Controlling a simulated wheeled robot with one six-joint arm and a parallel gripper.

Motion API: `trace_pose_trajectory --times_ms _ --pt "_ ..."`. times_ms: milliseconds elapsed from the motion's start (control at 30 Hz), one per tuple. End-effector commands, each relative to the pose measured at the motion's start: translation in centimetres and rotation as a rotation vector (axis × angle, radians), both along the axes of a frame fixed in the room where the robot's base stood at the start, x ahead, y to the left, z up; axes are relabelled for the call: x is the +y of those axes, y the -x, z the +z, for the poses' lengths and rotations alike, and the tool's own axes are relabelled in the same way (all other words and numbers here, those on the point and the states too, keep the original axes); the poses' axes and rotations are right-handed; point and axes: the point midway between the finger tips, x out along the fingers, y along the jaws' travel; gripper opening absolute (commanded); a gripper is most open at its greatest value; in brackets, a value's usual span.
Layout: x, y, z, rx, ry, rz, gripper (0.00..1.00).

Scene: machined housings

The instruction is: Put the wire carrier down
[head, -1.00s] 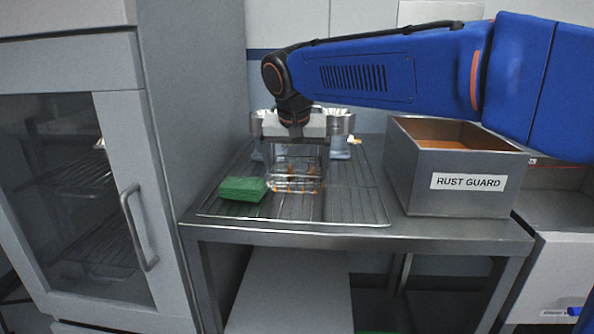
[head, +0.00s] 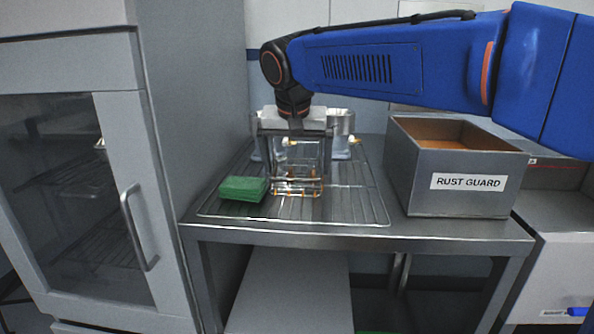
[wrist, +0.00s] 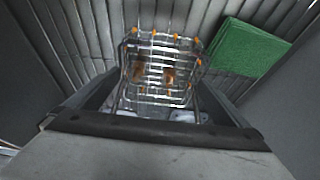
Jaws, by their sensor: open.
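The wire carrier (head: 297,182), a clear wire basket with orange tips, stands upright on the wire rack (head: 355,205) on the steel table. In the wrist view the carrier (wrist: 160,70) shows from above, with brownish parts inside it. My gripper (head: 293,150) is open just above the carrier, with its fingers spread on either side of the carrier's upper part. I cannot tell whether a finger still touches the carrier.
A green pad (head: 243,189) lies on the rack close left of the carrier. A grey bin labelled RUST GUARD (head: 465,195) stands to the right. Metal containers (head: 341,125) stand behind my gripper. A glass-doored cabinet (head: 75,190) is at the left. The rack's front right is clear.

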Motion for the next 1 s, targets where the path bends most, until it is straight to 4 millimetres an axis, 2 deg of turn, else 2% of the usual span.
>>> trace_pose_trajectory --times_ms 300,500,700,1000 --pt "0.1 2.3 5.7 -0.001 -0.001 0.0 1.0" --pt "0.2 3.2 8.0 -0.001 -0.001 0.0 1.0" --pt "0.1 3.6 8.7 0.0 0.0 0.0 1.0" --pt "0.1 3.6 8.7 0.0 0.0 0.0 1.0"
